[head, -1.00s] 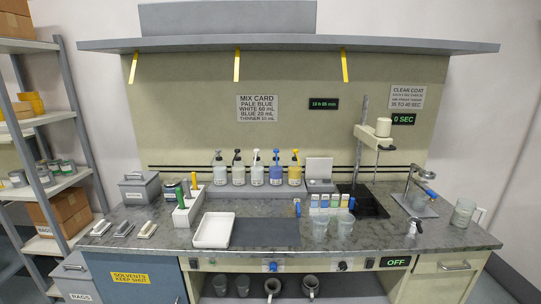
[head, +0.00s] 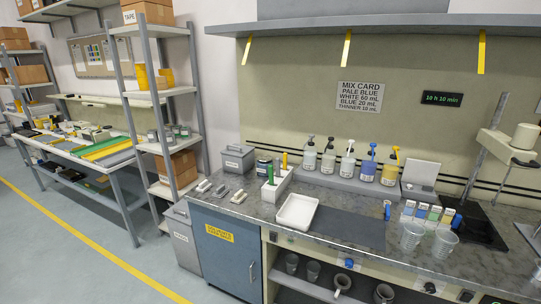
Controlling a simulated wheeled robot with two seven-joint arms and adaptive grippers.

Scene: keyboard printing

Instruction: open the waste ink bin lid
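No bin in the head view has a label that I can read as waste ink. A grey metal box (head: 238,160) with a handled lid stands at the back left of the counter, and its lid looks shut. Its small label is too small to read. A grey floor bin (head: 183,242) with a white label stands left of the blue cabinet, and its top looks shut. Its label is blurred. Neither of my grippers is in view.
The counter (head: 365,262) holds a white tray (head: 297,211), several pump bottles (head: 329,158) and clear cups (head: 411,236). A blue cabinet (head: 228,257) is below. A shelf rack (head: 160,100) and a work table (head: 82,155) stand left. Open floor (head: 60,255) lies at front left.

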